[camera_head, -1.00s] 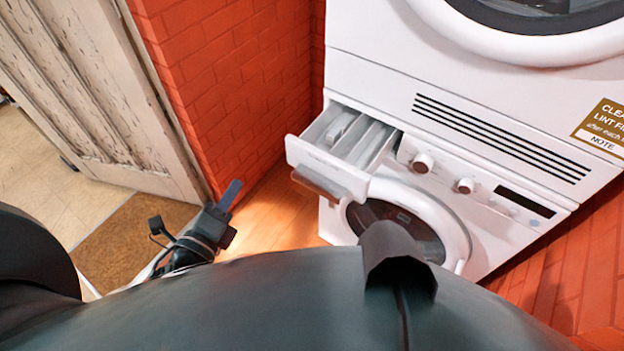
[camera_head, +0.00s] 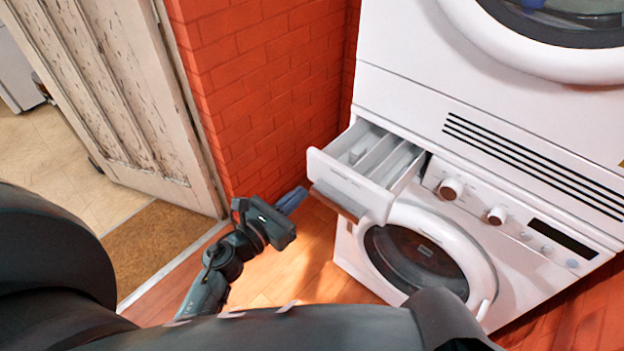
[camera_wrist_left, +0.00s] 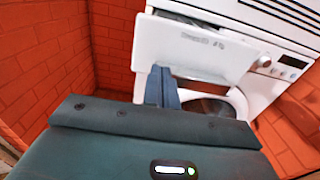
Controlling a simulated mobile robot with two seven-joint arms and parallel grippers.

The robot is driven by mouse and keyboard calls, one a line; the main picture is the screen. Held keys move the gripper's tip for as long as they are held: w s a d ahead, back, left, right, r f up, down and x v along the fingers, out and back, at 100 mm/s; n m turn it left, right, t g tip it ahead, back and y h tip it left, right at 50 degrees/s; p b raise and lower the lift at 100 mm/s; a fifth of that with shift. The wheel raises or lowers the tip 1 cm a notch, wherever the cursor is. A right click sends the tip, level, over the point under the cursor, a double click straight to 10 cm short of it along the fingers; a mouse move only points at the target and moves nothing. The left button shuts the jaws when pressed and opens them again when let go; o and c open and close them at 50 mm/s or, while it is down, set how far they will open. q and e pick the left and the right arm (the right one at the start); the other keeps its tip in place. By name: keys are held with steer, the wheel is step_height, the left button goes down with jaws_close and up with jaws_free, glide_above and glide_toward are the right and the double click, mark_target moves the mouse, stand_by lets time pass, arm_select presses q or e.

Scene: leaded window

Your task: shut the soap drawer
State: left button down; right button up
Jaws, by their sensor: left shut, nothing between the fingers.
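The soap drawer (camera_head: 345,181) is white and stands pulled out from the upper left of the washing machine (camera_head: 450,235), with its compartments showing from above. A grey-brown handle strip (camera_head: 334,203) runs along the lower edge of its front. My left gripper (camera_head: 294,199) is shut and empty, just left of the drawer front and apart from it in the head view. In the left wrist view the shut blue-grey fingers (camera_wrist_left: 162,86) point toward the drawer front (camera_wrist_left: 195,50), overlapping its lower edge; contact cannot be told. My right gripper is not in view.
A white dryer (camera_head: 480,90) sits above the washer. A red brick wall (camera_head: 250,90) stands left of the machines, with a worn wooden door (camera_head: 110,90) and a brown mat (camera_head: 160,240) farther left. Wooden floor (camera_head: 285,265) lies free below the drawer.

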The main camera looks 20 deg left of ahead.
mark_target(321, 176)
arm_select(q)
steer(key=shift+p+x, duration=0.3)
steer(key=shift+x, duration=2.3)
